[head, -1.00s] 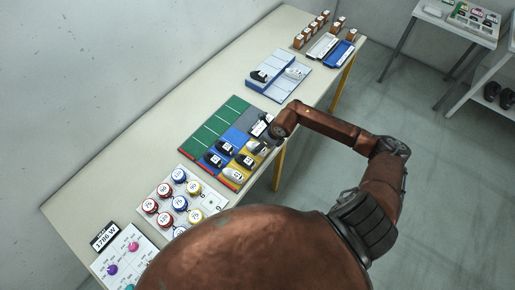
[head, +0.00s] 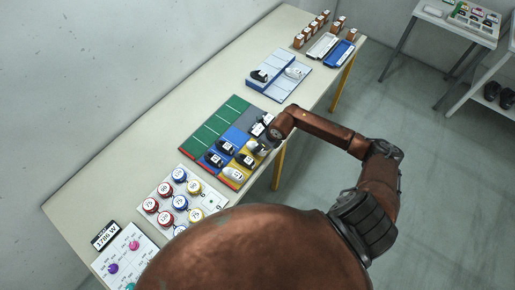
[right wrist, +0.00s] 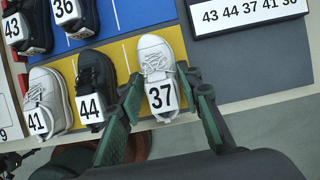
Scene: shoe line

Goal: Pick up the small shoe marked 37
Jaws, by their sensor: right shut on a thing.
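The small white shoe marked 37 (right wrist: 157,62) is in the right wrist view, on the yellow strip, its number label facing me. My right gripper (right wrist: 158,80) is shut on it, with one green finger on each side of the heel end. In the head view, the shoe (head: 258,147) is partly covered by my right arm, whose gripper is mostly hidden there. I cannot tell whether the shoe touches the board. My left gripper is not in view.
Beside it on the yellow strip are a black shoe marked 44 (right wrist: 90,88) and a grey shoe marked 41 (right wrist: 46,100). Dark shoes marked 43 (right wrist: 30,25) and 36 (right wrist: 75,15) sit on the blue strip. A sign (right wrist: 240,12) lists numbers. Green squares (head: 215,127) are empty.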

